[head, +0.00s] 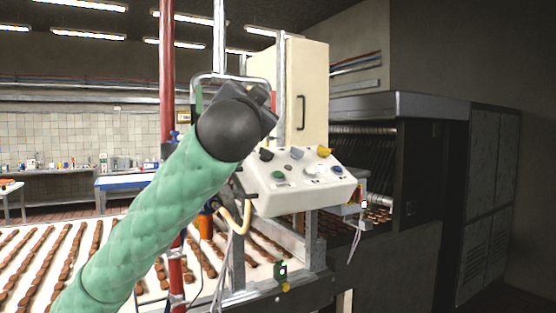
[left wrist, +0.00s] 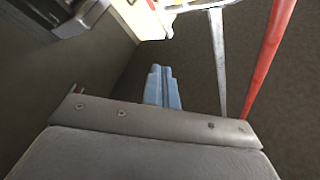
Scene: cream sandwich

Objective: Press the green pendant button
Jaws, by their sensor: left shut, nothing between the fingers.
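A cream control box (head: 318,198) with a sloped face hangs at the middle right of the head view. On its face, a dark green round button (head: 277,175) sits at the lower left. My left arm comes in from the lower left in a green padded sleeve, and its dark wrist is up and left of the box. The wrist hides my left gripper's fingers in the head view. In the left wrist view my left gripper (left wrist: 160,70) has its blue fingers together, with nothing between them. The green button cannot be made out there. My right gripper is out of view.
Black, yellow (head: 324,151) and blue (head: 337,170) controls share the panel. A red post (head: 167,60) and metal uprights stand close to my arm. A conveyor with rows of brown bars runs below. A small green-fronted device (head: 281,271) sits on the conveyor frame.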

